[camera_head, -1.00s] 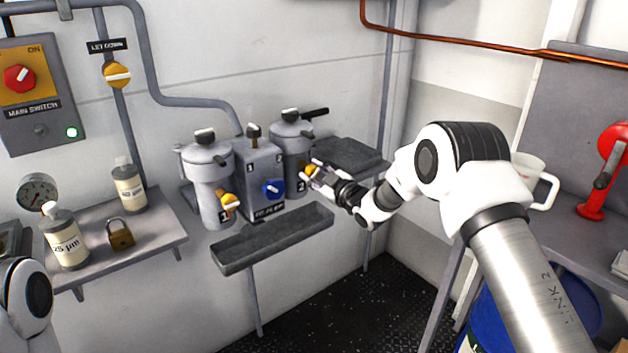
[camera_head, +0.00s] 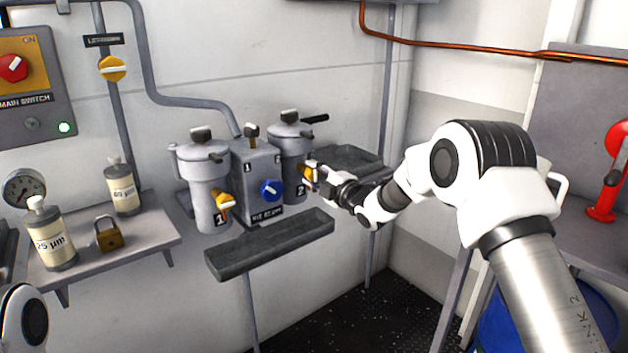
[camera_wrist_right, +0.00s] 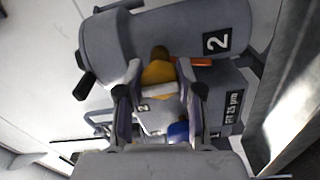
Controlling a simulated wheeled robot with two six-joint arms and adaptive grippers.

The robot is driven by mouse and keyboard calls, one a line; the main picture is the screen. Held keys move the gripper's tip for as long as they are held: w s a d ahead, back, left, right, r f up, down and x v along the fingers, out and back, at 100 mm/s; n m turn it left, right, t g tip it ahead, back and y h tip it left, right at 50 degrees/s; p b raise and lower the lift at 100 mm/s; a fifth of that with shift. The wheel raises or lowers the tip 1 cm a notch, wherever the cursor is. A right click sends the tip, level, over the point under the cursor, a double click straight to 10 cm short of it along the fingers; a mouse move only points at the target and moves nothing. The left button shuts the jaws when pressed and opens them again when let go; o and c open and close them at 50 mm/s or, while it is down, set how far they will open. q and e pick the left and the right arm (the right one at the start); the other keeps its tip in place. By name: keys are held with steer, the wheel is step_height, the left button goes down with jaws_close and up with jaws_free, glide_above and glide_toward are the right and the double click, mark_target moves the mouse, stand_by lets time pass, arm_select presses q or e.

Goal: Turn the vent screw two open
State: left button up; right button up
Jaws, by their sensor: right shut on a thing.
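Filter canister 2 (camera_head: 291,150) is grey and upright, with a black cap on top and a "2" label; it fills the top of the right wrist view (camera_wrist_right: 140,45). A yellow knob with a white bar (camera_wrist_right: 160,75) sits on its front, mostly hidden by the gripper in the head view (camera_head: 308,176). No label on the knob shows it to be the vent screw. My right gripper (camera_head: 315,174) is shut on this yellow knob, with one finger on either side in the wrist view (camera_wrist_right: 160,92). My left gripper is out of view.
Canister 1 (camera_head: 203,185) with its yellow knob (camera_head: 224,203) and the block with a blue knob (camera_head: 270,190) stand left of canister 2. A grey trough (camera_head: 270,247) runs below. A shelf (camera_head: 150,243) at left holds bottles and a padlock.

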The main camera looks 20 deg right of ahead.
steer(key=shift+f, duration=0.1)
stand_by(0.4)
steer(key=o, duration=1.2)
steer(key=shift+a, duration=0.1)
steer(key=v, duration=1.2)
